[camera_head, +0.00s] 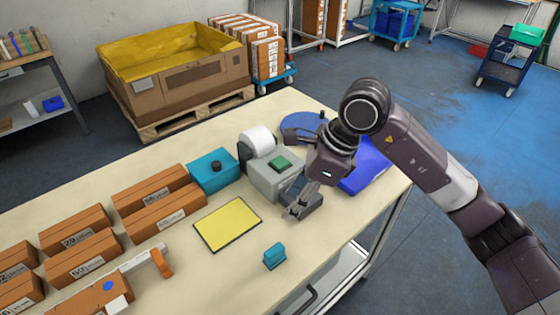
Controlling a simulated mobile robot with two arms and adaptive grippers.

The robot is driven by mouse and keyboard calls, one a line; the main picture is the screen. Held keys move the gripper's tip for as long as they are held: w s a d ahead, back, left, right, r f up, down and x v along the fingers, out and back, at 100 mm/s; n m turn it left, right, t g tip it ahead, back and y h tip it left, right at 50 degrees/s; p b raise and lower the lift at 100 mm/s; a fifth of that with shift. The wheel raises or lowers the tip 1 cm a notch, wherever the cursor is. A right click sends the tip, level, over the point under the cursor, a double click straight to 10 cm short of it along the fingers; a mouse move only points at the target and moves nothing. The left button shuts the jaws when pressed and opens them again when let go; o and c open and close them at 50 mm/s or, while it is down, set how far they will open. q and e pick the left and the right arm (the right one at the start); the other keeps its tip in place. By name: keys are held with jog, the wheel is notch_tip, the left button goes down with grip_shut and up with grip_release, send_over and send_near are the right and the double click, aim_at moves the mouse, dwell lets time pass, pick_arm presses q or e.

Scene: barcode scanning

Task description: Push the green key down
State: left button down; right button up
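A grey printer-like device (262,180) stands on the table with a white paper roll (258,141) at its back. The green key (281,163) sits on its top and shows clear of my fingers. My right gripper (298,210) points down at the right front of the device, beside the green key and not on it. Its fingers overlap a dark part there, so I cannot tell whether they are open or shut. I see nothing held in it. My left gripper is not in view.
A teal box (213,171) with a dark knob is left of the device. A yellow mat (227,223) and a small teal block (274,256) lie in front. Several brown boxes (150,190) fill the table's left. A blue item (366,168) lies behind my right arm.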

grip_shut()
dwell(1.3)
